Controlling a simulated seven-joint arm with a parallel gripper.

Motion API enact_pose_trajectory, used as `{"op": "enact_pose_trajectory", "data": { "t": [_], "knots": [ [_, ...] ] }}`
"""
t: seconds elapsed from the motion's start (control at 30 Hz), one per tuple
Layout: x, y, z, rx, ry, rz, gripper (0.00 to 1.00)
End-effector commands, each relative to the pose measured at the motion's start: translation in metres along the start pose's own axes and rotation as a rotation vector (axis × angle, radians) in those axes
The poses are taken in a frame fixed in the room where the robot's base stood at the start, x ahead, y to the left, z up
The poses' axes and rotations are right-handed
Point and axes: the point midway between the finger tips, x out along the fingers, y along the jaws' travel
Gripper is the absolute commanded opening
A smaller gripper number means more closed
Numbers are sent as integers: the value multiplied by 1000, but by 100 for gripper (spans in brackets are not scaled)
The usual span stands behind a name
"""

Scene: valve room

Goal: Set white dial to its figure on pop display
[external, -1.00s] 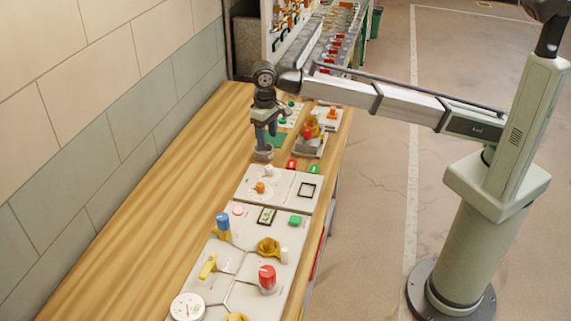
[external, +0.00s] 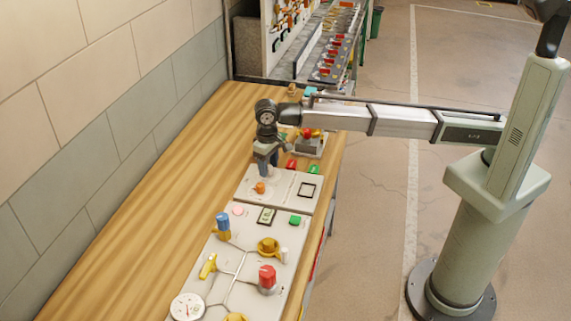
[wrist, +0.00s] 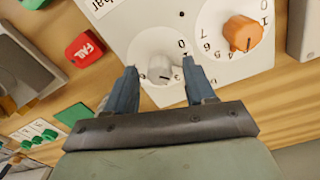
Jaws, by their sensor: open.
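The white dial (wrist: 158,70) sits on a white panel, ringed by small printed figures, in the wrist view. My gripper (wrist: 159,67) is open, its two fingers either side of this dial. I cannot tell whether they touch it. In the external view my gripper (external: 266,171) points down over the panel's far left part and hides the white dial. A black-framed square (external: 306,189) lies on the same panel, and a dark-framed display (external: 266,215) lies on the nearer panel. Neither is labelled legibly, so I cannot tell which is the pop display or read a figure.
An orange dial (wrist: 241,33) with its own figures is close beside the white one. A red FAIL button (wrist: 85,49) is on the other side. The near panel carries a blue knob (external: 223,222) and red knob (external: 267,277). The wooden bench's left side is clear.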

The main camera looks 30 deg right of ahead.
Motion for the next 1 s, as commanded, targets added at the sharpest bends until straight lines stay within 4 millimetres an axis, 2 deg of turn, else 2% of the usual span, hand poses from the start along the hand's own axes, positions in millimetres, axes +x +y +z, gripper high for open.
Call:
{"op": "enact_pose_trajectory", "data": {
  "t": [0.23,0.8,1.0],
  "knots": [
    [0,0,0,0,0,0,54],
    [0,0,0,0,0,0,0],
    [0,0,0,-11,0,1,0]
  ]
}}
